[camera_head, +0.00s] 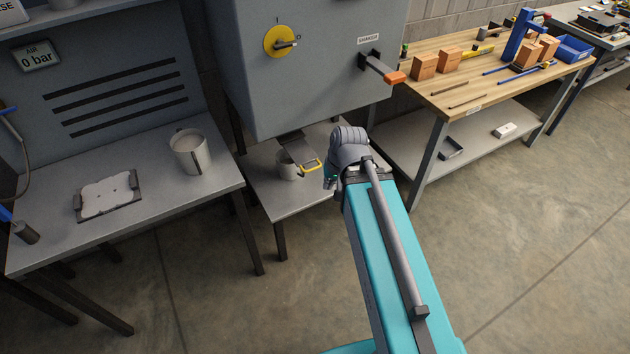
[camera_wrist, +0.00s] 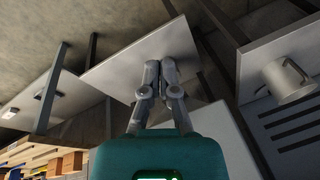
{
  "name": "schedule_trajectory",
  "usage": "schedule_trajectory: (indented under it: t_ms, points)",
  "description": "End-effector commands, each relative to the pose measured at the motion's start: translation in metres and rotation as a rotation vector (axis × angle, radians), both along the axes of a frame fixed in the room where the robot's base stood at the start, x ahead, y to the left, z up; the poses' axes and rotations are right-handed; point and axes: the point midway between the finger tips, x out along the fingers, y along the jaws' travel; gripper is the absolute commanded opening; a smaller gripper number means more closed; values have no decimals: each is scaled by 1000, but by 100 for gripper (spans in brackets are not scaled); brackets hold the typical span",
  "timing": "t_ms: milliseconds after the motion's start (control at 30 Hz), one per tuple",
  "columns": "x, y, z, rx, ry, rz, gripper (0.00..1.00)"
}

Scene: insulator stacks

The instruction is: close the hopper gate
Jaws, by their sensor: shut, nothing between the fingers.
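The hopper gate (camera_head: 297,149) is a grey plate with a yellow handle (camera_head: 313,165). It sticks out from under the front lower edge of the grey hopper cabinet (camera_head: 310,70). A light cup (camera_head: 287,170) stands below it on a low shelf, partly hidden by the plate. My arm's end is just right of the handle in the head view; my fingers cannot be made out there. In the wrist view my gripper (camera_wrist: 167,66) is shut and empty, its fingertips over a pale shelf surface (camera_wrist: 125,62). The gate is not recognisable in the wrist view.
The cabinet carries a yellow rotary switch (camera_head: 281,41) and a shaker lever with an orange end (camera_head: 394,77). A left bench (camera_head: 150,220) holds a mug (camera_head: 190,151) and a plate fixture (camera_head: 106,195). A wooden workbench (camera_head: 450,100) stands right. Open floor lies in front.

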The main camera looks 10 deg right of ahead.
Motion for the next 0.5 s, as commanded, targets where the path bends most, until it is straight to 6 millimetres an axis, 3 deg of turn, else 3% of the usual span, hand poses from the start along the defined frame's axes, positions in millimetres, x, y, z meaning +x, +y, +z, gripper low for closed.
schedule_trajectory:
  t_ms: [33, 500]
  points:
    - [4, 2, -20, 26, -22, -17, 0]
    - [47, 13, -85, 293, -222, -206, 0]
